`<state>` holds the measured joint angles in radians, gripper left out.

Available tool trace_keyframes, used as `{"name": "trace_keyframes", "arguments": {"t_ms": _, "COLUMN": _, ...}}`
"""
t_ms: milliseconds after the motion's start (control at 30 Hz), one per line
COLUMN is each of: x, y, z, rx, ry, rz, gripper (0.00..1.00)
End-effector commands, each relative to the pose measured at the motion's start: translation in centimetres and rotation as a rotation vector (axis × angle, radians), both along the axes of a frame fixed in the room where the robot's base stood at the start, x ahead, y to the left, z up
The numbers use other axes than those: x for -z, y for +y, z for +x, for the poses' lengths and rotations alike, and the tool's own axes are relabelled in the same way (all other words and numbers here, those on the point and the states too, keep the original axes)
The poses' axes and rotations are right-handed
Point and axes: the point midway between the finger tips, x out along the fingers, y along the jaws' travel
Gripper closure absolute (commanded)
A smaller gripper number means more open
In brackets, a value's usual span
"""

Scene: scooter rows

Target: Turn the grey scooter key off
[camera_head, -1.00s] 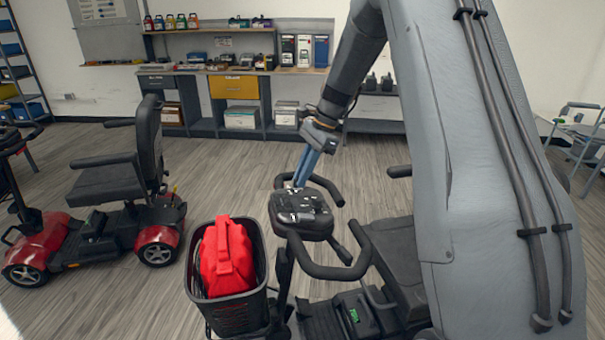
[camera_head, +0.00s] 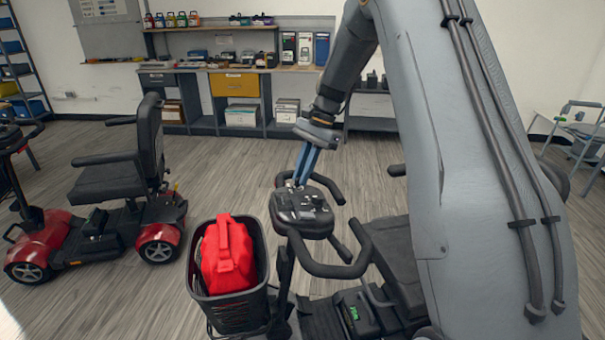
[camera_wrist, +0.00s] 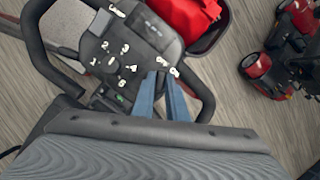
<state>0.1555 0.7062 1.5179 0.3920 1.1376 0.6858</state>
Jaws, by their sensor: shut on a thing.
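The near scooter's dark grey console (camera_head: 303,222) sits between its black handlebars (camera_head: 335,268). It fills the upper left of the wrist view (camera_wrist: 120,45), with white markings and a small green light on its face. My gripper (camera_head: 294,184) reaches down to the console's far left edge with its blue fingers. In the wrist view my gripper (camera_wrist: 164,75) has its fingertips close together at the console's edge, beside white marks. It is shut on the key, which is mostly hidden by the fingertips, so its angle cannot be told.
A black basket (camera_head: 268,284) holding a red bag (camera_head: 228,258) is on the near scooter's front. A red scooter (camera_head: 45,250) stands at the left with open floor between. A workbench (camera_head: 255,70) lines the back wall. The near scooter's seat (camera_head: 392,245) is partly behind my arm.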

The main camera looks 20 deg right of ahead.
Motion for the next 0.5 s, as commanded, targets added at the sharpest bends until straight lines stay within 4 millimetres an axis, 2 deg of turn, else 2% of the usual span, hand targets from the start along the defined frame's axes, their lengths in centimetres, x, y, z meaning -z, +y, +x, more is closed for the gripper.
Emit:
{"name": "trace_keyframes", "arguments": {"t_ms": 133, "x": -0.10, "y": -0.05, "z": 0.04, "rx": -0.001, "ry": -0.003, "rz": -0.001, "gripper": 1.00}}
{"name": "trace_keyframes", "arguments": {"t_ms": 167, "x": -0.10, "y": -0.06, "z": 0.03, "rx": -0.001, "ry": -0.003, "rz": -0.001, "gripper": 0.84}}
{"name": "trace_keyframes", "arguments": {"t_ms": 267, "x": -0.09, "y": -0.05, "z": 0.03, "rx": 0.000, "ry": -0.002, "rz": 0.000, "gripper": 0.69}}
{"name": "trace_keyframes", "arguments": {"t_ms": 500, "x": -0.03, "y": -0.02, "z": 0.01, "rx": 0.000, "ry": 0.000, "rz": -0.001, "gripper": 0.69}}
